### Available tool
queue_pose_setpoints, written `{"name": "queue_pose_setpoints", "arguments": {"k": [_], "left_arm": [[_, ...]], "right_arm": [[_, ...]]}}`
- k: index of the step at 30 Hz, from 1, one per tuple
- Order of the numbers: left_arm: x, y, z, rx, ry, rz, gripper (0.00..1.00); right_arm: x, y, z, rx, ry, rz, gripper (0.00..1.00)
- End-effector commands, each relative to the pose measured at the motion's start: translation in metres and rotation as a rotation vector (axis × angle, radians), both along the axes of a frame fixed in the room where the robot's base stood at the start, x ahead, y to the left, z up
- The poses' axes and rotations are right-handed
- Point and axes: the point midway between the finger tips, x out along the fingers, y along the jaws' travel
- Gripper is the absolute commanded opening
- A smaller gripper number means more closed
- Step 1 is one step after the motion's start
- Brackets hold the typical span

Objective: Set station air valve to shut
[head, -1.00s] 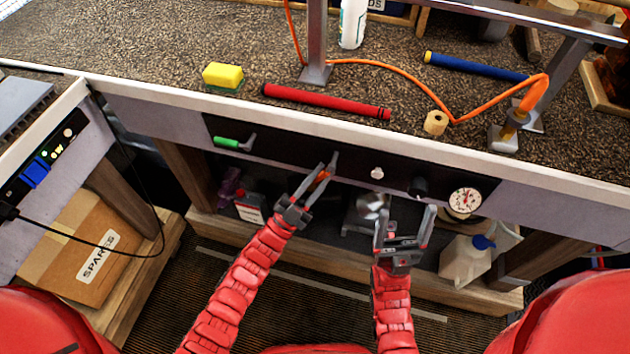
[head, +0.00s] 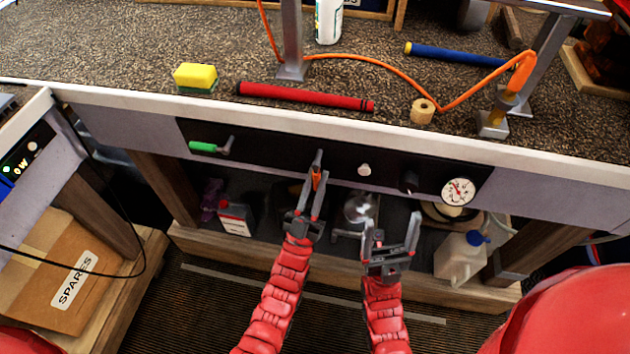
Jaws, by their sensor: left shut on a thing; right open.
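A black panel (head: 268,158) on the bench front carries two levers. The green-handled lever (head: 205,147) at the left lies sideways, along the panel. The orange-handled lever (head: 316,180) near the middle points down from its pivot. I see no readable label showing which is the station air valve. My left gripper (head: 317,188) is shut on the orange handle, its fingers partly hiding it. My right gripper (head: 391,222) is open and empty, below the panel and to the right of the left gripper.
The panel also has a pale knob (head: 364,170), a black knob (head: 408,181) and a gauge (head: 458,191). A shelf below holds a white jug (head: 459,258) and other items. A red grip (head: 305,97) and a sponge (head: 195,77) lie on the bench.

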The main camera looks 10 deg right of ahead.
Motion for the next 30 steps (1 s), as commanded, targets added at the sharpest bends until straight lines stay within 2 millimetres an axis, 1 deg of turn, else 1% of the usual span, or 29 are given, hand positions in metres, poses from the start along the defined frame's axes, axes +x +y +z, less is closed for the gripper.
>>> {"name": "queue_pose_setpoints", "arguments": {"k": [8,9,13,14,23,26,29,30], "left_arm": [[-0.001,0.0,-0.002,0.001,0.005,-0.003,0.0],[-0.001,-0.001,-0.002,0.001,0.005,-0.003,0.24],[0.0,0.0,-0.002,0.001,0.003,-0.002,0.48],[0.0,0.0,-0.002,0.001,0.003,-0.002,0.51],[-0.001,0.0,-0.002,0.001,0.002,-0.001,0.51],[-0.005,0.003,-0.008,0.001,0.004,-0.001,0.51],[-0.016,0.008,-0.021,0.003,0.007,-0.001,0.51],[-0.022,0.012,-0.028,0.003,0.006,-0.001,0.51]], "right_arm": [[0.0,0.0,0.0,0.0,0.0,0.0,0.81],[0.0,0.0,0.0,0.0,0.0,0.0,0.81],[0.0,0.0,0.0,0.0,0.0,0.0,0.81],[0.0,0.0,0.0,0.0,0.0,0.0,0.81],[0.0,0.0,0.0,0.0,0.0,0.0,0.81],[0.0,0.0,-0.001,0.0,0.0,0.0,0.81],[0.0,0.0,-0.002,0.0,0.0,0.0,0.81],[0.0,0.0,-0.003,0.0,0.0,0.0,0.81]]}}
